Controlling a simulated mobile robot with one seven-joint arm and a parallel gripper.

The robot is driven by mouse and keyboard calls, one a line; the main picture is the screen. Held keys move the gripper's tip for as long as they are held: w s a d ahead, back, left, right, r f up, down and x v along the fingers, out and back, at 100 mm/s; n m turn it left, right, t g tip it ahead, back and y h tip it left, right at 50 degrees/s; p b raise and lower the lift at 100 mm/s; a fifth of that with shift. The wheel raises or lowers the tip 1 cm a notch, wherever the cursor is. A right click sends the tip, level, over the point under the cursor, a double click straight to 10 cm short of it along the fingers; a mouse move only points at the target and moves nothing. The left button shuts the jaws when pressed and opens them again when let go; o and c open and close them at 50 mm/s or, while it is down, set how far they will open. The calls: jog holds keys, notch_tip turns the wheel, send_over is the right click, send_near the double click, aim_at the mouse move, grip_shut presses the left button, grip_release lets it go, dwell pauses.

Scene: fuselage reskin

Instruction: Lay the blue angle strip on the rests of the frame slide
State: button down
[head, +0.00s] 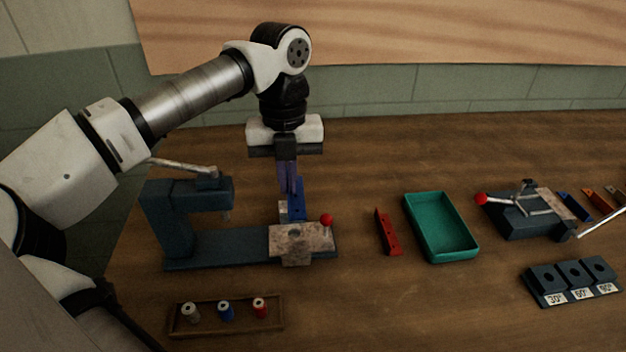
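The blue angle strip (297,203) shows in the head view just behind the pale metal plate of the frame slide. It runs away from me, its far end close to the fingertips. My gripper (290,188) points straight down over that end with its two fingers close together. I cannot tell whether they grip the strip or only stand beside it. The frame slide (210,248) is a dark blue-grey fixture with a long base, a plate and a red ball knob (326,219). A small pale block (283,211) shows left of the strip. Whether the strip touches the rests is unclear.
A red angle strip (388,233) and a green tray (441,228) lie to the right. A clamp fixture (520,219), another blue strip (573,206) and angle-marked blocks (572,284) stand farther right. A wooden rack (226,316) of spools is in front.

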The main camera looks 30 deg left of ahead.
jog(key=shift+s+a+f, duration=0.2)
jog(key=shift+s+a, duration=0.1)
jog(key=shift+b, duration=0.3)
jog(key=shift+f+b, duration=2.1)
jog(key=shift+f, duration=0.7)
jog(key=shift+f+b, duration=0.6)
jog(key=shift+f, duration=0.1)
jog(key=c, duration=2.1)
grip_release()
jog(key=o, duration=0.5)
jog(key=r+p, duration=0.3)
jog(key=r, duration=0.1)
jog(key=r+p, duration=0.3)
jog(key=r, duration=0.2)
jog(key=w+r+p, duration=0.1)
jog(key=r+p, duration=0.2)
jog(key=r, duration=0.1)
jog(key=shift+a+r+p, duration=0.35)
jog(key=shift+r+p, duration=0.05)
